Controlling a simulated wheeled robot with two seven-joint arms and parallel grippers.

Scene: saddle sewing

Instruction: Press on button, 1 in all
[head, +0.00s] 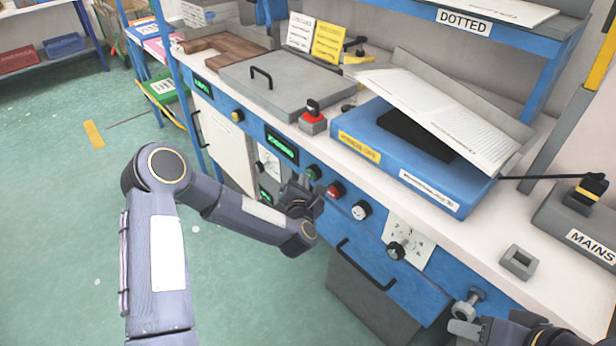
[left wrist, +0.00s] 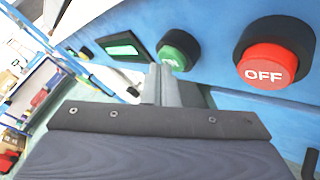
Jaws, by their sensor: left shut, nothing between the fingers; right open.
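The green button (head: 313,173) sits on the blue front panel of the bench, left of the red button (head: 335,190). In the left wrist view the green button (left wrist: 178,50) is close, just beyond my fingertips; its label is hard to read. The red button (left wrist: 268,65) to its right reads OFF. My left gripper (head: 304,197) is shut and empty, just below and in front of the green button. Its closed fingers also show in the left wrist view (left wrist: 161,80); I cannot tell whether they touch the button. My right gripper (head: 467,314) is open at the lower right.
The blue panel also carries a lit green display (head: 282,145), a white knob (head: 361,210), a dial (head: 397,250) and a black handle (head: 365,265). A red switch (head: 312,120) and a blue box (head: 410,165) stand on the benchtop.

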